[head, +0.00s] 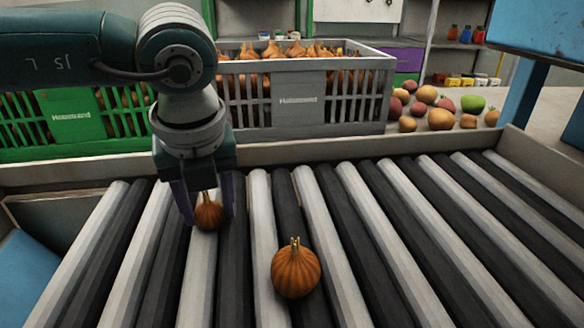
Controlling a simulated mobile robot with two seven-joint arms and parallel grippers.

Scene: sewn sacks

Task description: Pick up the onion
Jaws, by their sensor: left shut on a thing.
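A brown-orange onion (208,214) sits between the fingers of my left gripper (205,208), low over the rollers at the left. The gripper points down and is shut on this onion, with a finger on each side. I cannot tell whether the onion touches the rollers. A second, larger-looking onion (296,271) lies free on the rollers, nearer the camera and to the right, with its stem up. My right gripper is not in view.
The roller conveyor (440,235) is clear to the right. Behind its raised edge stand a grey crate (300,112) full of onions and a green crate (72,118). Loose produce (440,119) lies at the back right. A blue structure (535,35) overhangs the upper right.

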